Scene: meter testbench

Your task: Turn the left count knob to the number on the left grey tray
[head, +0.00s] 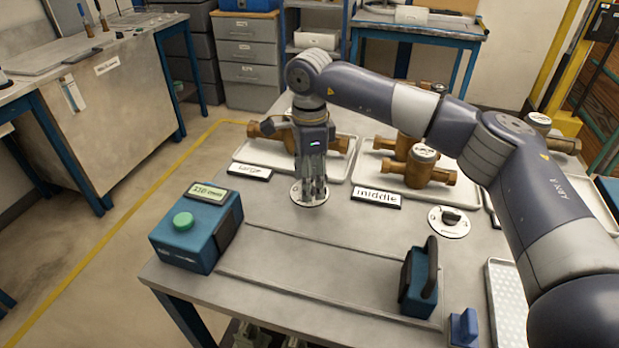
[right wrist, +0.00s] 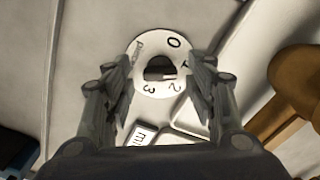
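The left count knob is a small dark knob (right wrist: 160,68) on a round white dial (right wrist: 137,82) marked 0, 1, 2 and 3. The dial also shows in the head view (head: 299,195), with the knob hidden there by my right gripper. My right gripper (head: 312,188) points down over the dial. In the right wrist view its two fingers (right wrist: 160,85) are apart, one on each side of the knob, with visible gaps. The left grey tray (head: 337,175) holds brass meter parts (head: 270,130), partly hidden by my gripper. My left gripper is not in view.
A "middle" label (head: 376,197) and a second dial (head: 449,222) lie to the right. The middle tray (head: 370,170) holds brass meters (head: 418,168). A blue box with a green button (head: 190,235) stands at left, a blue handled block (head: 418,282) at front right.

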